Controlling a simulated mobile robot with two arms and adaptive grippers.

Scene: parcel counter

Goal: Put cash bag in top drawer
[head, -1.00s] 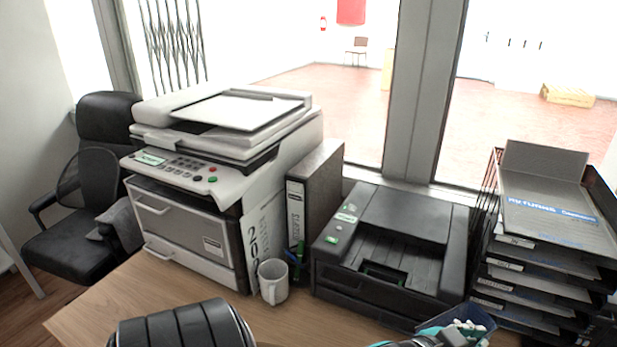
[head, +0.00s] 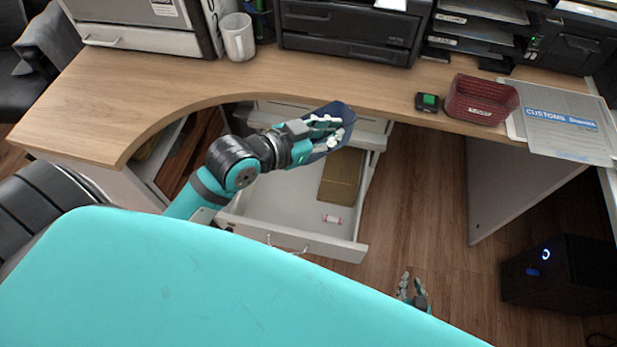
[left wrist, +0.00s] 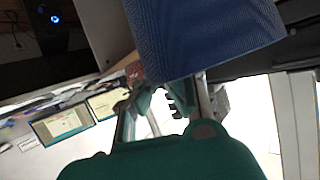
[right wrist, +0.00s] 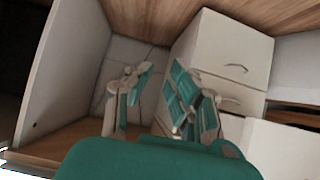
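The cash bag (head: 337,138) is dark blue. My left gripper (head: 322,130) is shut on it and holds it above the open drawer, close under the desk edge. The bag (left wrist: 200,35) fills the upper middle of the left wrist view, beyond the fingers. The open drawer (head: 275,195) is white inside and holds a flat brown item and a small white-and-red item. White fronts show just behind it, partly hidden by my arm and the bag. My right gripper (head: 413,290) is low near the floor, apart from the drawer; its fingers (right wrist: 160,100) are spread and empty.
The wooden desk (head: 150,95) carries a white mug (head: 237,38), a printer (head: 350,30), a red basket (head: 480,100) and a black-and-green box (head: 428,102). A dark computer case (head: 560,275) stands on the floor at right. Floor right of the drawer is clear.

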